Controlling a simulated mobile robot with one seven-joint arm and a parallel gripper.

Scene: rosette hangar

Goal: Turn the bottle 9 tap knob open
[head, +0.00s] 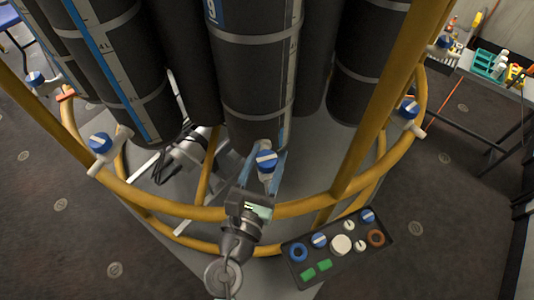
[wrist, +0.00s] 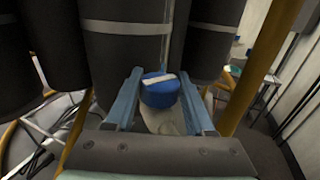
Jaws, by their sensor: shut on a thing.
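The tap knob (head: 267,160) is a round blue cap with a white stripe, on a pale valve body in front of the black middle bottle (head: 250,70). A blue label with a partly cut-off number shows at that bottle's top left. My gripper (wrist: 160,88) has its blue fingers on the left and right of the knob and is shut on it. In the wrist view the knob (wrist: 158,92) sits between the fingers, its white stripe running nearly crosswise. The finger contact is not clearly visible.
A yellow rail (head: 310,206) curves around the bottles, below my gripper. Other blue-capped taps (head: 101,143) stand along it. A dark tray (head: 338,248) with knobs and rings is at the lower right. A cluttered bench (head: 480,75) stands far right.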

